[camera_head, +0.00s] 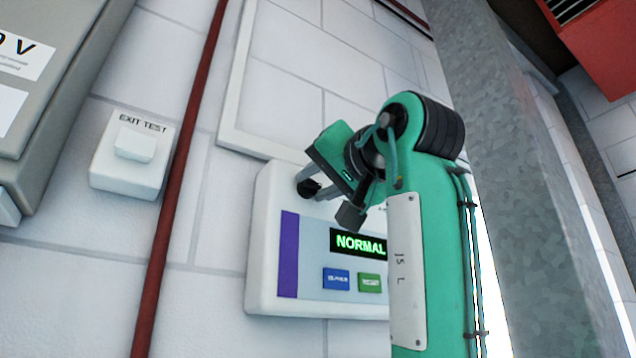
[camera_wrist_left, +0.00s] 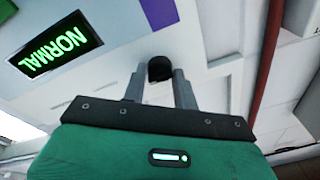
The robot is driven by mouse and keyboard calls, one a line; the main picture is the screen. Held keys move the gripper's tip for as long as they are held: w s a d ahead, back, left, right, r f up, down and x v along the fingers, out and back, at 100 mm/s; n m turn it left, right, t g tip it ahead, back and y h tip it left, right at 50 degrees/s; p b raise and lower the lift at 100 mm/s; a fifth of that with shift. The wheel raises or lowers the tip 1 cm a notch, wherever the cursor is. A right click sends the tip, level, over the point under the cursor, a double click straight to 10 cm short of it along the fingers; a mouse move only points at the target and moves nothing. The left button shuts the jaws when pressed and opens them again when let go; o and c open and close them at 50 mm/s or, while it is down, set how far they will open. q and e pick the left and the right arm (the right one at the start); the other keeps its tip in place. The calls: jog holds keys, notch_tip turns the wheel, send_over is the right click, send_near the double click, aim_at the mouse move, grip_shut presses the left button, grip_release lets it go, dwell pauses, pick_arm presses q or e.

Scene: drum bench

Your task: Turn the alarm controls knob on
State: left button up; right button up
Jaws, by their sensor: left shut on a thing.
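The alarm panel (camera_head: 262,270) is a white box on the wall with a purple stripe, a green-lit display (camera_head: 358,243) reading NORMAL, and a blue and a green button below. The display also shows in the left wrist view (camera_wrist_left: 55,52). The dark round knob (camera_head: 308,188) sits at the panel's upper left, partly hidden by my left gripper (camera_head: 318,190). In the left wrist view the knob (camera_wrist_left: 159,69) is between the two grey fingertips (camera_wrist_left: 160,78), and the gripper is shut on it. The knob's pointer direction cannot be made out. My right gripper is not in view.
A white EXIT TEST box (camera_head: 130,160) and a red vertical pipe (camera_head: 180,170) are left of the panel. A grey cabinet (camera_head: 50,100) is at the far left. A grey column (camera_head: 530,180) stands to the right.

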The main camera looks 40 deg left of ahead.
pick_arm(q)
jog(key=o, duration=0.9)
jog(key=shift+o, duration=0.2)
jog(key=shift+d, duration=0.1)
jog(key=shift+s+d+f, duration=0.1)
jog(key=shift+d+f, duration=0.05)
jog(key=shift+d, duration=0.15)
jog(key=b+v, duration=0.3)
jog(key=v, duration=0.8)
jog(key=shift+d, duration=0.15)
